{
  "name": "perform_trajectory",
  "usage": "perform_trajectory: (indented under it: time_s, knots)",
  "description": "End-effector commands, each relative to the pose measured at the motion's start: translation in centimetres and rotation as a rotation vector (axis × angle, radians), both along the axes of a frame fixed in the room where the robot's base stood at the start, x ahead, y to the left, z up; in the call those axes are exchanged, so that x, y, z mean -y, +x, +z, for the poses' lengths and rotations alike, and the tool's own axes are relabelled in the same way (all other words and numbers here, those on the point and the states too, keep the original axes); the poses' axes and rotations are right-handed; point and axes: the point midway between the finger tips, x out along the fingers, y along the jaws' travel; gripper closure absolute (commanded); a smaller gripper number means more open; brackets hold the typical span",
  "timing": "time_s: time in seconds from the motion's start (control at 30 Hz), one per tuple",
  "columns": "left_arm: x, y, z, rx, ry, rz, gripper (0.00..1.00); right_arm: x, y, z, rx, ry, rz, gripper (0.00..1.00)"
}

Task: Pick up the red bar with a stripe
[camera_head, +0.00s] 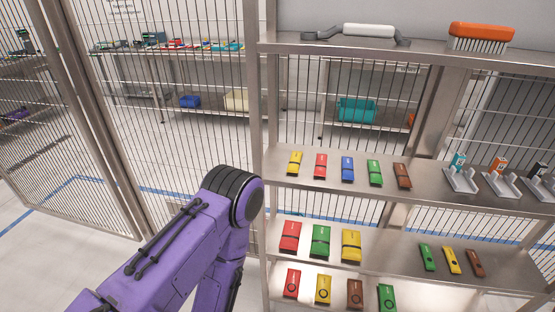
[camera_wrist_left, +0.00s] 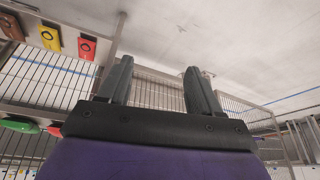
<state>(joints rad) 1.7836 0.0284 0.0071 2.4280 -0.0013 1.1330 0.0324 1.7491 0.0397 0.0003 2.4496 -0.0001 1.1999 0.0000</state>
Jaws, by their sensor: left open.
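In the head view a slim red bar (camera_head: 320,166) with a dark band lies on the middle shelf, between a yellow and a blue bar. A wider red bar (camera_head: 290,237), also with a dark band, lies at the left of the lower shelf. A red piece with a ring mark (camera_head: 292,283) lies in front of it; a red ring-marked piece (camera_wrist_left: 87,47) shows in the left wrist view. My left gripper (camera_wrist_left: 158,85) is open and empty, its fingers apart from the shelf items. In the head view its jaws are hidden. My right gripper is not in view.
The middle shelf (camera_head: 430,190) also holds blue, green and brown bars and grey holders. The lower shelf (camera_head: 395,250) holds several coloured pieces, with bare metal between groups. A brush (camera_head: 482,36) stands on the top shelf. A shelf post (camera_head: 263,130) stands near my arm.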

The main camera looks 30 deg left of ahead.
Motion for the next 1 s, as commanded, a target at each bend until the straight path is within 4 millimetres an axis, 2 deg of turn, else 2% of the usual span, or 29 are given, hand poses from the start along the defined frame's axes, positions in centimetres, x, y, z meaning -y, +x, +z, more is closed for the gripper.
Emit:
perform_trajectory:
  time_s: [0.03, 0.07, 0.17, 0.2, 0.27, 0.3, 0.4, 0.5, 0.57, 0.63, 0.77, 1.0]
  knots:
    - [1.3, 3.1, 2.2, 0.031, -0.042, -0.023, 0.36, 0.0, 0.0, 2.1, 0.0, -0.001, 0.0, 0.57]
    - [2.4, 5.2, 3.4, 0.043, -0.078, -0.039, 0.36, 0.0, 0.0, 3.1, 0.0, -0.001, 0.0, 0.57]
    - [6.7, 13.9, 9.9, 0.074, -0.193, -0.122, 0.36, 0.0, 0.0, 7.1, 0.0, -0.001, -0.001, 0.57]
    - [8.4, 17.2, 13.4, 0.075, -0.221, -0.161, 0.36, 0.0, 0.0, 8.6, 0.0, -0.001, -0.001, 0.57]
    - [10.4, 21.6, 19.0, 0.071, -0.235, -0.218, 0.36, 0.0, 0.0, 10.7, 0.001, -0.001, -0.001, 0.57]
    - [11.4, 24.0, 22.8, 0.064, -0.224, -0.25, 0.36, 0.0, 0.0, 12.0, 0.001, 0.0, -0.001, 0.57]
    - [13.0, 28.2, 31.8, 0.051, -0.162, -0.301, 0.36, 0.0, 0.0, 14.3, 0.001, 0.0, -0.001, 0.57]
    - [13.5, 30.2, 38.1, 0.046, -0.089, -0.317, 0.36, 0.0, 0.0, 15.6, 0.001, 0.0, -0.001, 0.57]
    - [13.6, 30.7, 40.1, 0.043, -0.06, -0.316, 0.36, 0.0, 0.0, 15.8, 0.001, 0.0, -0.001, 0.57]
    - [13.5, 31.4, 41.3, 0.04, -0.041, -0.315, 0.36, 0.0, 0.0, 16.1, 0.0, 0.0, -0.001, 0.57]
    - [12.8, 33.9, 41.5, 0.035, -0.04, -0.312, 0.36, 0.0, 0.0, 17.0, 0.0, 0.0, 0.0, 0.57]
    - [11.0, 39.7, 41.4, 0.035, -0.041, -0.312, 0.36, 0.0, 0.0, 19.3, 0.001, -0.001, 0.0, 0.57]
